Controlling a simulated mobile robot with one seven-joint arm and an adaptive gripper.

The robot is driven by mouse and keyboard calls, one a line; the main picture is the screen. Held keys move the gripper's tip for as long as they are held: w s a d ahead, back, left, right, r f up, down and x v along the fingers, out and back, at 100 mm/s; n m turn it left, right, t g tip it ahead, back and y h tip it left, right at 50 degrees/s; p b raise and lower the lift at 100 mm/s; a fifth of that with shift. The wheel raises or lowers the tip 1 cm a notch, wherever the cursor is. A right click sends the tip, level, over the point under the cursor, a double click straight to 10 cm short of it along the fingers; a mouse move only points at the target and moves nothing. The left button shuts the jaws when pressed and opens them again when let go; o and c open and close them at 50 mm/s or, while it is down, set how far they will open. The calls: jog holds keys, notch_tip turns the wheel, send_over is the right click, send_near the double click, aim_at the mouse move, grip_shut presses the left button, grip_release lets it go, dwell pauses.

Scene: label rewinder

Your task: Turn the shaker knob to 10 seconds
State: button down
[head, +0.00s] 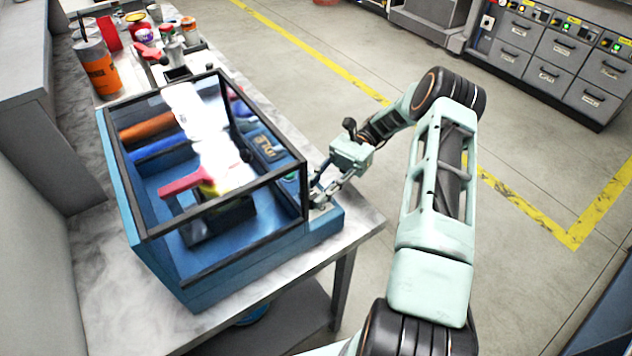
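A blue machine (160,222) with a black-framed clear cover stands on the marble-topped table. It is likely the shaker, but no label for this is readable. My gripper (319,196) is at the machine's right side, close to a small light-coloured part near the lower right corner of its casing. The fingers point down and left toward the casing. I cannot tell whether they touch it or how far apart they are. The knob and its time marks cannot be made out; the gripper and cover frame may hide them.
Inside the cover are orange and blue rollers and a red-handled item (185,184). An orange cup (100,72), cans and a red-handled tool (150,52) crowd the table's far end. Grey drawer cabinets (560,60) stand far right. The floor right of the table is open.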

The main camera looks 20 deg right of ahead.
jog(key=shift+w+n+g+h+p, duration=0.1)
jog(key=shift+n+g+h+p, duration=0.35)
jog(key=shift+p, duration=0.3)
jog(key=c, duration=1.7)
grip_release()
jog(key=shift+o, duration=0.2)
notch_tip(320, 180, up, 10)
